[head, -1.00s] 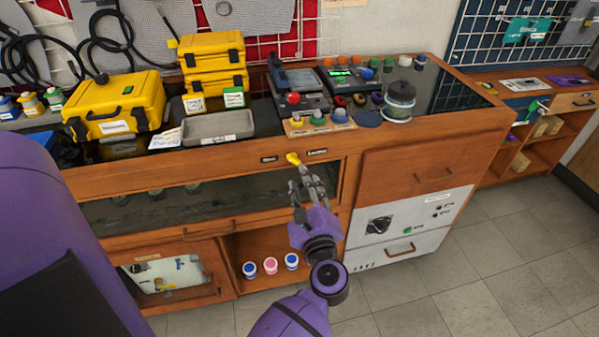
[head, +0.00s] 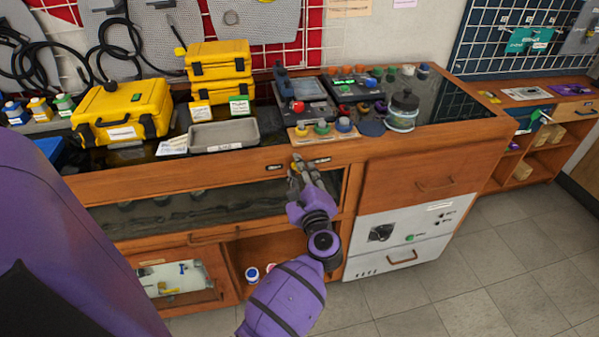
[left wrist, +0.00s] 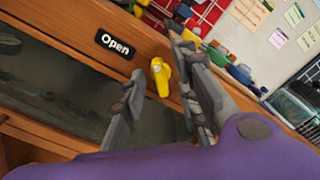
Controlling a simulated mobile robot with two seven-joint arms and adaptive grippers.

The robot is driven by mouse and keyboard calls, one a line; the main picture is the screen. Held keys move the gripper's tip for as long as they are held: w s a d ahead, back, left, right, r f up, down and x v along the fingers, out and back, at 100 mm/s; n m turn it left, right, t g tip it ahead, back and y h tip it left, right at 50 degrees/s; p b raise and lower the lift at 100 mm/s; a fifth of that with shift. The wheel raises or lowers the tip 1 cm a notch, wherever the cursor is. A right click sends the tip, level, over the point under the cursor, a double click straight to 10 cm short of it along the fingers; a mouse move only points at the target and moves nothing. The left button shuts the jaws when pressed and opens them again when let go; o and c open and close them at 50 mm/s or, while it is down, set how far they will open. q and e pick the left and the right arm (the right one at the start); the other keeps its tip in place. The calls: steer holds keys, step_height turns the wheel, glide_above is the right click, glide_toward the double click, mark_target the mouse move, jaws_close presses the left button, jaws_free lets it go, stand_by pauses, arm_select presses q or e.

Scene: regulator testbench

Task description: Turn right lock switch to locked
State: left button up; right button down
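The yellow lock switch (left wrist: 160,77) is on the wooden front rail, beside the black "Open" label (left wrist: 115,44) in the left wrist view. In the head view, the "Open" label (head: 274,167) is left of the switch's place and the "Locked" label (head: 320,161) right of it. My left gripper (head: 302,170) covers most of the switch there. In the left wrist view its fingers (left wrist: 150,88) are spread, one on each side of the switch, with gaps showing. I cannot tell how deep the fingertips reach. My right gripper is out of view.
The bench top above holds yellow cases (head: 124,110), a grey tray (head: 222,134), a knob board (head: 324,131) and a glass jar (head: 402,110). A glass-fronted compartment (head: 200,190) lies below the rail. The floor (head: 480,260) at right is clear.

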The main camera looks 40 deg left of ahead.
arm_select(q)
jaws_close()
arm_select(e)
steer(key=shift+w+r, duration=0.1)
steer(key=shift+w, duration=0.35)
